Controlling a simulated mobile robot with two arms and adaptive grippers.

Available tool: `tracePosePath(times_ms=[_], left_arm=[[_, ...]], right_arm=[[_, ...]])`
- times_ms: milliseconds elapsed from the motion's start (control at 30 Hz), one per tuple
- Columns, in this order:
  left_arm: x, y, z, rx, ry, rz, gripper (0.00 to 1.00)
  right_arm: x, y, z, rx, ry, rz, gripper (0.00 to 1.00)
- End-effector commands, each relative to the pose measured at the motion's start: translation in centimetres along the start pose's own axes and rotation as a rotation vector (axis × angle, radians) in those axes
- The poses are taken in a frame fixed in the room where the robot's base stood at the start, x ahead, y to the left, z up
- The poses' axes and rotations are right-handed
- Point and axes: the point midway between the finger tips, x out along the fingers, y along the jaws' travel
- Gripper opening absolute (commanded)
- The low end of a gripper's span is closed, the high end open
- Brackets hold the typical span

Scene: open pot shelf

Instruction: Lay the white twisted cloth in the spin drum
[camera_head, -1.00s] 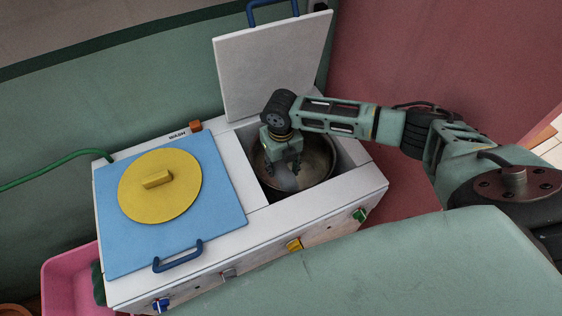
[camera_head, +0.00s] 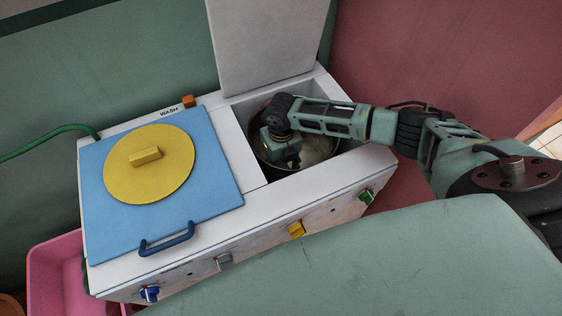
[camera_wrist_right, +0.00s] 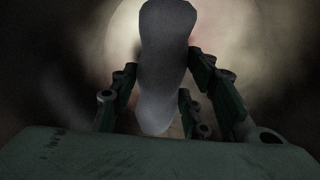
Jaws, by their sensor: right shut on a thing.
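In the head view the right gripper (camera_head: 290,163) points down inside the open spin drum (camera_head: 320,150), a round metal tub in the right side of the machine. In that view the cloth is hidden behind the gripper and the front rim. The drum's inside fills the background of the wrist view. My left gripper is not in view.
The spin side's white lid (camera_head: 270,45) stands open at the back. The blue wash lid (camera_head: 215,170) with a yellow disc (camera_head: 150,180) is closed on the left. Knobs line the front panel (camera_head: 260,245). A pink tub (camera_head: 55,275) sits at lower left, a green hose (camera_head: 50,145) behind.

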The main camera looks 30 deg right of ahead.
Motion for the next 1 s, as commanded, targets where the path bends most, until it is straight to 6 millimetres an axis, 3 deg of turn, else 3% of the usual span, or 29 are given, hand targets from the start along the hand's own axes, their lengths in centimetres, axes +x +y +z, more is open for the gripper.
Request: tracePosePath(times_ms=[367, 400, 600, 1000], left_arm=[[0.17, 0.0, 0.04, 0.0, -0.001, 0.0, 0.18], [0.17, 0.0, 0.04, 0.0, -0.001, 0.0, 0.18], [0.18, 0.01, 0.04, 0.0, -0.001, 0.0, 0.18], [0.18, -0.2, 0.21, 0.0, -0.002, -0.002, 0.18]], right_arm=[[0.24, 0.04, 0.03, -0.001, -0.001, 0.001, 0.1], [0.23, 0.04, 0.03, -0.001, -0.001, 0.001, 0.46], [0.24, 0.04, 0.03, -0.001, -0.001, 0.001, 0.63], [-0.25, 0.01, 0.06, -0.001, -0.001, 0.001, 0.64]])
